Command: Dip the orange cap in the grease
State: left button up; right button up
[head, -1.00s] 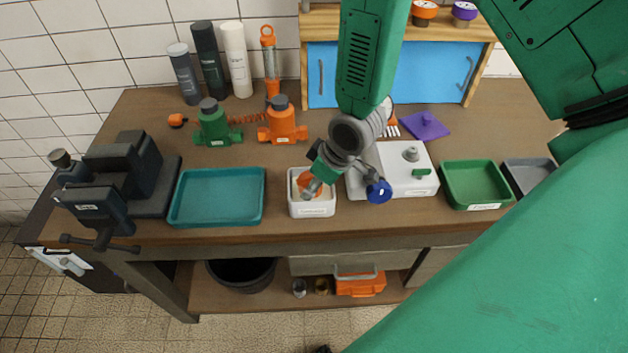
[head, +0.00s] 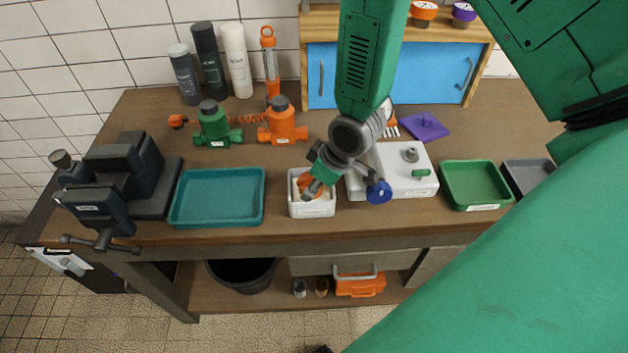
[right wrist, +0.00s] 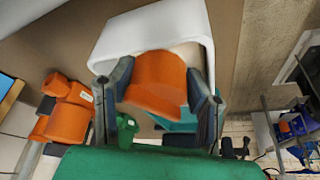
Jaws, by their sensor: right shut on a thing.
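The orange cap (head: 305,182) is held by my right gripper (head: 316,184) at the small white labelled container (head: 312,210). In the right wrist view the cap (right wrist: 160,82) sits between the two dark fingers, which are shut on it. The white container (right wrist: 135,38) lies right beyond the cap, with a pale cream surface, seemingly the grease (right wrist: 190,54), inside. The cap overlaps the container's opening; whether it touches the grease is hidden. My left gripper is not in view.
A teal tray (head: 174,211) is left of the container. A white box with a blue knob (head: 379,192) is close on its right. Green (head: 214,125) and orange (head: 283,122) valve bodies stand behind. A vise (head: 105,190) is at the left; a green tray (head: 447,188) is at the right.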

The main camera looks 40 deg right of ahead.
notch_tip(320, 180, up, 5)
jog(key=p, duration=0.4)
jog(key=shift+r+p, duration=0.1)
jog(key=shift+p, duration=0.2)
jog(key=shift+r, duration=0.95)
